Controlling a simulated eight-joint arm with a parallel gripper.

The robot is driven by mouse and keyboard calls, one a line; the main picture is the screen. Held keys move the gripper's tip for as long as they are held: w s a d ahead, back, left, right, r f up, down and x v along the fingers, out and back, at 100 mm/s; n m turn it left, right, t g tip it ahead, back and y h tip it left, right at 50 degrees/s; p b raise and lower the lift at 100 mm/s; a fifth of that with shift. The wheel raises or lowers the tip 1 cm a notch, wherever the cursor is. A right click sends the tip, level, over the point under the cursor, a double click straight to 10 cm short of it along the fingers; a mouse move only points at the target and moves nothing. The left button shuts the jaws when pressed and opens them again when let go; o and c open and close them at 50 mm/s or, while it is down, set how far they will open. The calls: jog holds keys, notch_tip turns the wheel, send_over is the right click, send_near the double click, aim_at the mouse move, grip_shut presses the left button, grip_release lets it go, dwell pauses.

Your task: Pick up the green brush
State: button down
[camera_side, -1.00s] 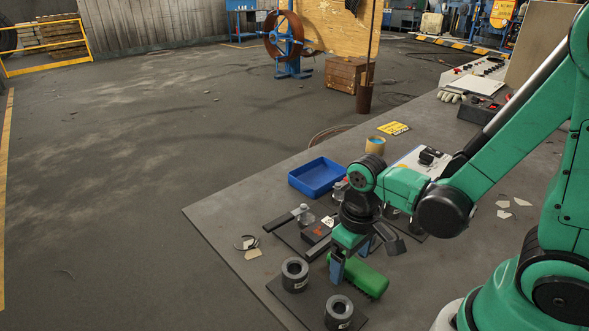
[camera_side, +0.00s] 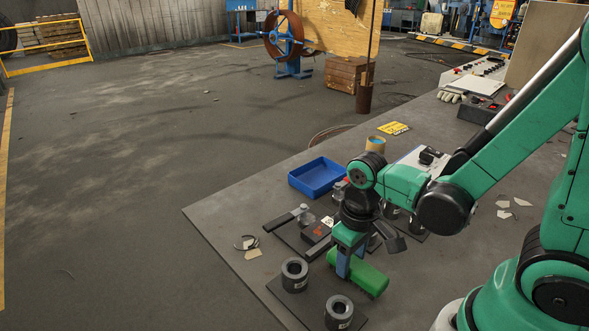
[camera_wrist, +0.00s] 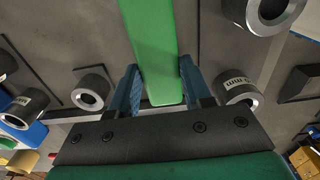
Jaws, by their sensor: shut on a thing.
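The green brush (camera_side: 363,277) lies on the grey table near its front edge, a long green block. My gripper (camera_side: 343,264) is over it, pointing down, with its blue fingers at the brush's left part. In the wrist view the green brush (camera_wrist: 152,50) runs between the two blue fingers of my gripper (camera_wrist: 156,88), one on each side. The fingers are shut on it. The brush's underside is hidden, and I cannot tell whether it is clear of the table.
Two dark pipe pieces (camera_side: 295,274) (camera_side: 339,312) stand on dark plates close to the brush. A blue tray (camera_side: 318,177) and a yellow-brown roll (camera_side: 375,145) are farther back. The table's left corner is clear.

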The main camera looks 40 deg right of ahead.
aim_at(352, 260)
notch_tip(352, 260, up, 20)
jog(key=shift+f, duration=0.2)
dwell(0.4)
jog(key=c, duration=1.2)
grip_release()
jog(key=shift+c, duration=1.4)
jog(key=w+d+f+m, duration=0.3)
jog(key=w+f+m, duration=0.6)
jog(key=m, duration=0.9)
jog(key=shift+w+d+f, duration=0.2)
jog(key=shift+f, duration=1.15)
